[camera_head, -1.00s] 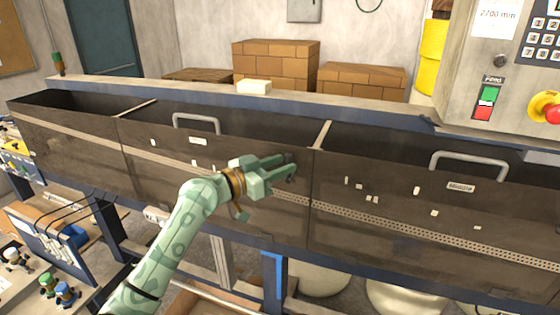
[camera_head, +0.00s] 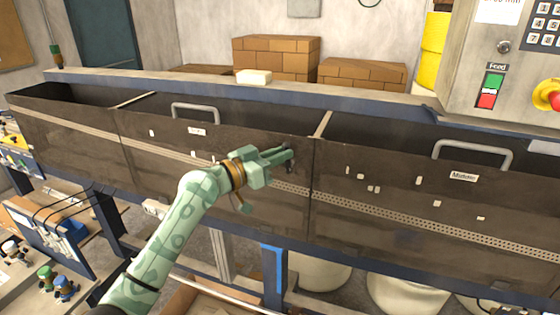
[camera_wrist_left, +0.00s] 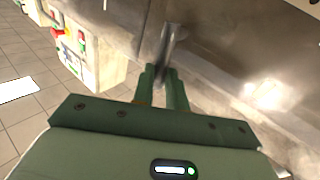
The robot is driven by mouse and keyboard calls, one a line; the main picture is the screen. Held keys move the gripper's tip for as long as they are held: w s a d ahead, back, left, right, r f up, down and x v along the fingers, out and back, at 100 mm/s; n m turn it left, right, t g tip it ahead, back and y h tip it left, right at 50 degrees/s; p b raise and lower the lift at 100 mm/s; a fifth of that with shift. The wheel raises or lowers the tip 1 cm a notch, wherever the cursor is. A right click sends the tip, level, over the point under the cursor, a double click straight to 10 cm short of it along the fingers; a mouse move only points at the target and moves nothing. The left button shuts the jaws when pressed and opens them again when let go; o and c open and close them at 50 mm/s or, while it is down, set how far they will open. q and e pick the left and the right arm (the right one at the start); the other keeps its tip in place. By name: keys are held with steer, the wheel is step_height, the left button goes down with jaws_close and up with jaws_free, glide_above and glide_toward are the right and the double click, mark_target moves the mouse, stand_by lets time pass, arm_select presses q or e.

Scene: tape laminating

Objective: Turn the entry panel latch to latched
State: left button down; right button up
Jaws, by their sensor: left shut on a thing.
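The entry panel (camera_head: 165,160) is the dark brown panel with a handle at its top, left of the middle seam. My left gripper (camera_head: 290,153) is at the panel's upper right corner, close to the seam. It is shut on the latch, a small dark lever (camera_head: 289,168) mostly hidden behind the fingers. In the left wrist view the latch (camera_wrist_left: 168,40) shows as a grey lever standing between the two green fingers (camera_wrist_left: 163,78). I cannot read its exact turn from the head view. My right gripper is not in view.
A second panel labelled Middle (camera_head: 420,190) with a handle (camera_head: 472,150) lies right of the seam. A control box with a red button (camera_head: 550,96) stands at the upper right. A cream block (camera_head: 253,77) rests on the back rail.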

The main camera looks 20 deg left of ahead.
arm_select(q)
step_height(320, 180, down, 6)
steer(key=a+n+t+y+b, duration=0.3)
steer(key=n+t+y+b, duration=0.6)
steer(key=n, duration=1.5)
steer(key=shift+r+t+y+b, duration=0.2)
steer(key=shift+t+y+b, duration=0.3)
steer(key=shift+b, duration=0.7)
steer(key=shift+f+y, duration=0.1)
steer(key=shift+y, duration=0.2)
steer(key=c, duration=1.4)
jaws_free()
steer(key=shift+w, duration=0.1)
